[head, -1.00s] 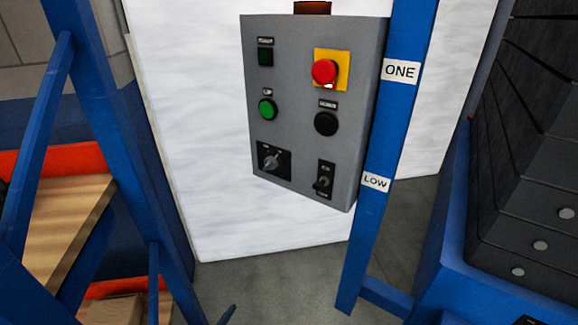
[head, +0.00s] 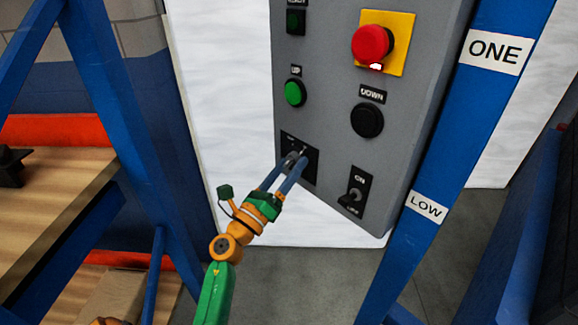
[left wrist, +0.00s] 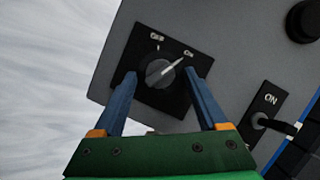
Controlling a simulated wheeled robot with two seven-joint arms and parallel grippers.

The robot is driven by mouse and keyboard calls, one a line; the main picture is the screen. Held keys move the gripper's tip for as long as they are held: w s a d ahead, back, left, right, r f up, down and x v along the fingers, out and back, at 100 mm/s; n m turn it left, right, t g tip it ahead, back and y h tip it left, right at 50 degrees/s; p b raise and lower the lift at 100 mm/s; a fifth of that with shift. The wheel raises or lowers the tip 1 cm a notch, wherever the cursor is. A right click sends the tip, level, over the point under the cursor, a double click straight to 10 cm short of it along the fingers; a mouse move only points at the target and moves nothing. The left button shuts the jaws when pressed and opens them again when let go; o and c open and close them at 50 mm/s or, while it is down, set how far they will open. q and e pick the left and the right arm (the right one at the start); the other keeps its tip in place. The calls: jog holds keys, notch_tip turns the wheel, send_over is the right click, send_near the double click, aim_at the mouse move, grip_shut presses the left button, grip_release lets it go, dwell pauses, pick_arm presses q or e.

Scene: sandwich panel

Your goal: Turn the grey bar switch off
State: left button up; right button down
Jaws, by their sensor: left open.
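The grey bar switch (left wrist: 160,72) is a round knob with a grey bar on a black plate, low on the grey control box (head: 335,150). In the left wrist view its bar slants up to the right, toward the label that reads ON; the other label, above the knob, looks like OFF. My left gripper (head: 297,160) is open, with its blue fingertips at the plate. In the left wrist view the fingers (left wrist: 160,76) stand on either side of the knob, with gaps showing. In the head view the fingers partly hide the knob. My right gripper is not in view.
A black toggle switch (head: 356,195) sits right of the knob. Above are a green button (head: 295,93), a black button (head: 367,120) and a red emergency button (head: 372,44). A blue post (head: 445,150) stands right of the box; a wooden shelf (head: 60,190) is at left.

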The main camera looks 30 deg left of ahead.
pick_arm(q)
jog(key=shift+s, duration=0.15)
jog(key=c, duration=0.3)
grip_shut()
jog(key=shift+r+n+y+p, duration=0.25)
jog(key=shift+n+y+p, duration=0.15)
jog(key=shift+n+p, duration=0.25)
jog(key=n+g+y+p, duration=0.1)
jog(key=n+p, duration=0.2)
jog(key=p, duration=0.1)
jog(key=n+g+y+p, duration=0.1)
jog(key=n+p, duration=0.3)
jog(key=r+n+g+y+p, duration=0.1)
jog(key=n+p, duration=0.3)
jog(key=p, duration=0.1)
jog(key=shift+d, duration=0.25)
jog(key=shift+f+n+g+p, duration=0.15)
jog(key=shift+n+g+p, duration=0.35)
jog(key=shift+n+p, duration=0.4)
jog(key=shift+o, duration=1.5)
grip_release()
jog(key=shift+f, duration=0.1)
